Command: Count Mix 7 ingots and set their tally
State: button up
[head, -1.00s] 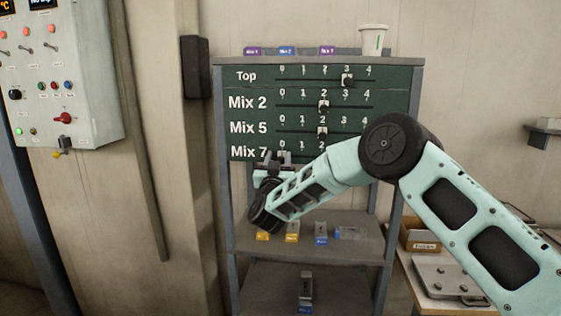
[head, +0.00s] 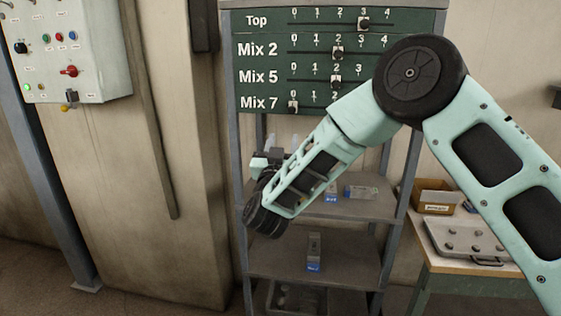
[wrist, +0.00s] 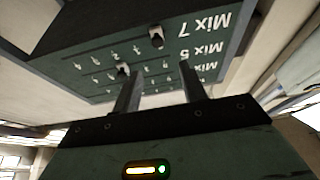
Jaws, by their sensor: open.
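The dark green tally board (head: 262,62) has rows Top, Mix 2, Mix 5 and Mix 7. The Mix 7 slider knob (head: 293,106) stands at 0. The Top knob (head: 363,23) is at 3; the Mix 2 knob (head: 338,53) and Mix 5 knob (head: 336,82) are at 2. My gripper (head: 281,146) is open and empty, just below the board's lower edge; its fingers (wrist: 159,90) show in the wrist view. On the shelf, an upright ingot (head: 331,190) and a lying ingot (head: 360,192) have blue labels. Another blue-labelled ingot (head: 314,250) stands one shelf lower. My arm hides the shelf's left part.
A grey shelf rack (head: 390,215) carries the board; a bin (head: 290,298) sits at its bottom. A control panel (head: 75,45) hangs at left. At right, a workbench (head: 470,270) holds a cardboard box (head: 435,195) and a metal plate (head: 465,238).

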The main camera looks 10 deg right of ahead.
jog(key=shift+b+v, duration=0.3)
jog(key=shift+v, duration=1.1)
jog(key=shift+a+r, duration=0.1)
jog(key=s+a+n+g+y, duration=0.5)
jog(key=a+n+y, duration=0.2)
jog(key=a+y, duration=0.4)
jog(key=s+f+n+g+y, duration=0.35)
jog(key=s+g, duration=0.25)
jog(key=s, duration=0.4)
jog(key=s+d+f+g+h, duration=0.2)
jog(key=s+d, duration=0.3)
jog(key=s, duration=0.3)
jog(key=s+d+f+g+h, duration=0.2)
jog(key=s+d+g, duration=0.3)
jog(key=s, duration=0.4)
jog(key=s+d+f+g+h, duration=0.2)
jog(key=s+d+g+h, duration=0.1)
jog(key=s+d, duration=0.3)
jog(key=s+n, duration=0.1)
jog(key=s, duration=0.1)
jog(key=shift+s+f, duration=0.35)
jog(key=shift+s, duration=0.05)
